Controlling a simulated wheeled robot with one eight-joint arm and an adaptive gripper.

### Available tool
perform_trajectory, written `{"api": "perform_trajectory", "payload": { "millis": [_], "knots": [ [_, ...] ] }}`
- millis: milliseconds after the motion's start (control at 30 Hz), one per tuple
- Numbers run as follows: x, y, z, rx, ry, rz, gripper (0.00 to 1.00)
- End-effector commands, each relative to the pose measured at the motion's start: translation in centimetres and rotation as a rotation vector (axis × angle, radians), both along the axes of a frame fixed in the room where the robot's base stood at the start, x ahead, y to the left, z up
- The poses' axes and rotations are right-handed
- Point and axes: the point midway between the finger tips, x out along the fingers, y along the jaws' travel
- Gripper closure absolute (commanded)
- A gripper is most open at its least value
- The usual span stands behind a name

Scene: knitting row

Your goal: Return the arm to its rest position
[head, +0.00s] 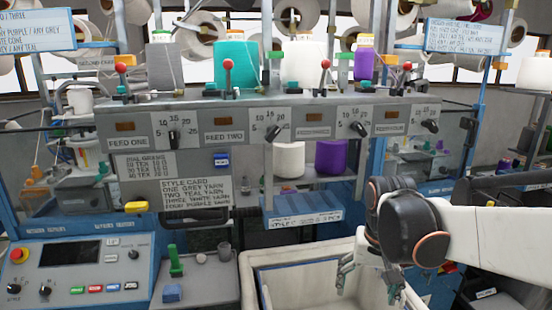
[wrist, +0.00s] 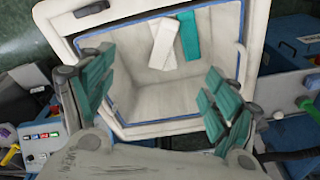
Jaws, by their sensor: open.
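My arm (head: 480,228) reaches in from the right in the head view. My gripper (head: 370,278) hangs with its fingers down over the front of a pale bin (head: 262,262). In the wrist view my gripper (wrist: 165,105) is open and empty, its teal-padded fingers spread wide on either side of the opening of the bin (wrist: 185,130). Inside the bin a white piece (wrist: 163,43) and a teal piece (wrist: 189,36) lie side by side near one wall, apart from the fingers. The bin's inside is mostly hidden in the head view.
A grey feed panel (head: 270,125) with dials and red-knobbed levers spans above the bin. Yarn cones, including a teal one (head: 236,62), stand on top. A control console (head: 75,270) is at lower left. A small shelf with a green-handled item (head: 175,262) stands left of the bin.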

Motion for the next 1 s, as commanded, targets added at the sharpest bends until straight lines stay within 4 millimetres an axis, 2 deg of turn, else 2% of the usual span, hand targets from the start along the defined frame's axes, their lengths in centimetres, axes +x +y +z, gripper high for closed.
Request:
{"api": "perform_trajectory", "payload": {
  "millis": [167,367,700,1000],
  "knots": [
    [-1.9,0.0,-0.3,-0.004,-0.065,0.034,0.19],
    [-5.3,0.0,-1.0,-0.019,-0.184,0.095,0.19],
    [-10.7,0.0,-4.0,-0.064,-0.402,0.204,0.19],
    [-12.8,0.0,-5.8,-0.095,-0.508,0.255,0.19]
  ]
}}
